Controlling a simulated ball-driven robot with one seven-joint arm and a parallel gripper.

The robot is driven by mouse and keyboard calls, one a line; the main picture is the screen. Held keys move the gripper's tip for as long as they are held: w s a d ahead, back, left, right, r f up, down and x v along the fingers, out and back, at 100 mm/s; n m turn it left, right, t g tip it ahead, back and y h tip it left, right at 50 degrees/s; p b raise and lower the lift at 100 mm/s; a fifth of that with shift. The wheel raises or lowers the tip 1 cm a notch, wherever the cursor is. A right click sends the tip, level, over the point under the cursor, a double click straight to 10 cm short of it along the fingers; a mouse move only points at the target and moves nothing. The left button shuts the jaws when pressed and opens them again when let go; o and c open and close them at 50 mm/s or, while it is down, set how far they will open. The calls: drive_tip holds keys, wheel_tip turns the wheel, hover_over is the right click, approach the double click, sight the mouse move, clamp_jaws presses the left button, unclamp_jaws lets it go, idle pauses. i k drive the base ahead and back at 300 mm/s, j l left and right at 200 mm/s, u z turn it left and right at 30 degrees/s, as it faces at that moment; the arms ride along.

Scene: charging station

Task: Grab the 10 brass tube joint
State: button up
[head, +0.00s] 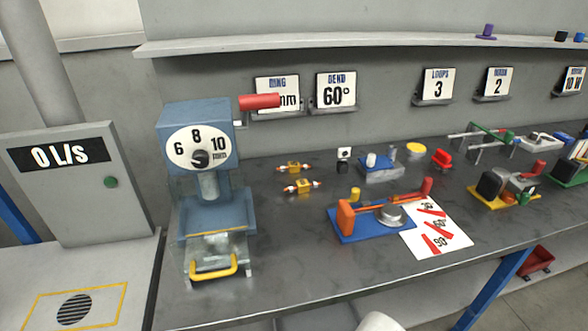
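Two small brass tube joints with pale and reddish ends lie on the dark workbench (290,225), right of the blue press. One brass joint (294,167) is farther back. The other brass joint (301,186) is a little nearer. They lie apart from each other, with clear bench around them. Any size marking on them is too small to read, so I cannot tell which is the 10. My gripper does not show in this view.
A blue press (197,150) with a 6-8-10 dial stands left of the joints. A blue bending jig (362,222) with orange levers stands to their right, beside a white angle card (437,232). A shelf (340,44) runs above the bench. The bench's front middle is clear.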

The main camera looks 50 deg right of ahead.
sight(294, 167)
drive_tip(key=j+z, duration=0.15)
drive_tip(key=z, duration=0.2)
drive_tip(key=j+z, duration=0.1)
drive_tip(key=z, duration=0.25)
drive_tip(key=j+z, duration=0.1)
drive_tip(key=z, duration=0.3)
